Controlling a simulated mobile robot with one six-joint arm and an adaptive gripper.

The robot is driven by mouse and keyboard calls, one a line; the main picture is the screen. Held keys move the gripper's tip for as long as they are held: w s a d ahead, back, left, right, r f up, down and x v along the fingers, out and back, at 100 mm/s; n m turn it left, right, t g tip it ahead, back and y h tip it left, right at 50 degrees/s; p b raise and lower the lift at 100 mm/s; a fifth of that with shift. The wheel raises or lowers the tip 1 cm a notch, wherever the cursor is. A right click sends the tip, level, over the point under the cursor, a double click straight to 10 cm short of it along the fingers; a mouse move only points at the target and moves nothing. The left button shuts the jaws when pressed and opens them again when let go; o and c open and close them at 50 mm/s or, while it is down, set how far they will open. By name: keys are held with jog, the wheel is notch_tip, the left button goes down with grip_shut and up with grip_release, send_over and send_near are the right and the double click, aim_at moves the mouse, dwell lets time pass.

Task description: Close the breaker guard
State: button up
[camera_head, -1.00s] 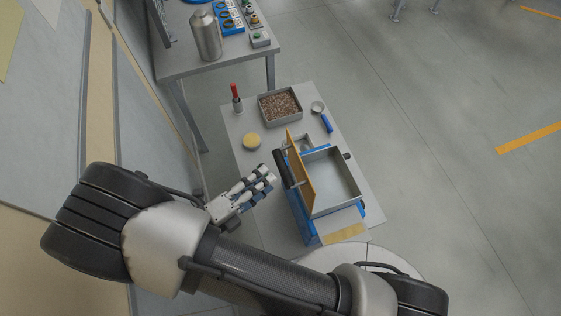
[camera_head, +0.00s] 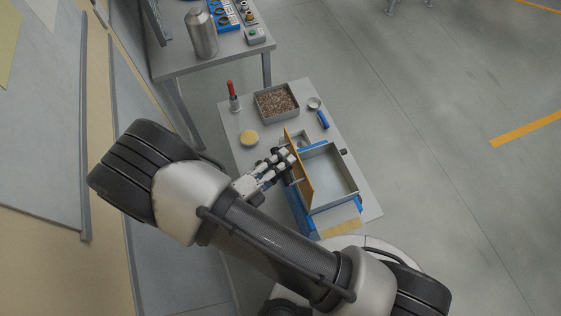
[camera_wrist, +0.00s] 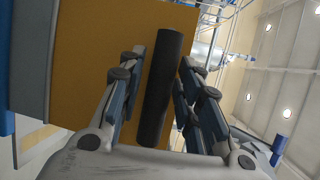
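The breaker guard is an amber panel (camera_head: 300,172) standing raised along the left side of an open grey metal box (camera_head: 345,158) with blue parts. In the wrist view the panel (camera_wrist: 90,60) fills the left and middle. Its black bar handle (camera_wrist: 164,85) runs lengthwise between my fingers. My gripper (camera_head: 288,160) is at the panel's left face. In the wrist view my gripper (camera_wrist: 172,75) has one finger on each side of the handle, spread apart, with a gap showing beside the left finger. In the head view the handle is hidden behind my fingers.
On the grey table (camera_head: 240,170) stand a tray of brown granules (camera_head: 276,101), a red-topped item (camera_head: 232,95), a yellow round item (camera_head: 249,138) and a blue-handled scoop (camera_head: 323,119). Another bench (camera_head: 175,65) with a metal bottle (camera_head: 201,35) stands behind. Open floor lies right.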

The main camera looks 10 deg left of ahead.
grip_shut()
jog(key=shift+a+r, duration=0.1)
jog(key=shift+a, duration=0.05)
dwell(0.4)
